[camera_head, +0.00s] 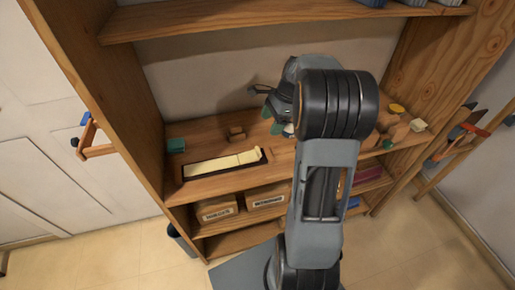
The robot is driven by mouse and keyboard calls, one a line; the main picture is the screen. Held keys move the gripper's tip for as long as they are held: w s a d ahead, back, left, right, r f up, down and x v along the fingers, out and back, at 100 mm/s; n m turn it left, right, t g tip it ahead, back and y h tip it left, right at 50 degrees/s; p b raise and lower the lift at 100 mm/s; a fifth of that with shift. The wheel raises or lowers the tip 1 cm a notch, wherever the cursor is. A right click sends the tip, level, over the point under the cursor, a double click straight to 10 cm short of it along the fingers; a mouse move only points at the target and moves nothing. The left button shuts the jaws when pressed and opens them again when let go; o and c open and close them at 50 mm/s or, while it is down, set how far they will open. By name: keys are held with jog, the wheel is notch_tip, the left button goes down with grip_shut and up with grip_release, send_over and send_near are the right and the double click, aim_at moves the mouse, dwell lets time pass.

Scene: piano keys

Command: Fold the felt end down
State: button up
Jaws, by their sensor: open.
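A long cream strip (215,165) lies on a dark base (265,157) on the shelf, left of my arm. Its right end looks wider and shows a cross line; I cannot tell piano key from felt here, nor whether an end is folded. My gripper (259,98) is open, above and to the right of the strip, clear of it. I see nothing between its fingers. My arm hides the part of the shelf behind it.
A green block (176,145) stands left of the strip and a small wooden block (237,133) behind it. Several small pieces, one yellow-topped (397,108), crowd the right side. An upper shelf (230,20) overhangs. Labelled boxes (217,210) sit below.

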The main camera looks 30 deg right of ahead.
aim_at(259, 149)
jog(key=x, duration=0.8)
jog(key=d+x, duration=0.1)
jog(key=x, duration=0.4)
jog(key=shift+f, duration=0.2)
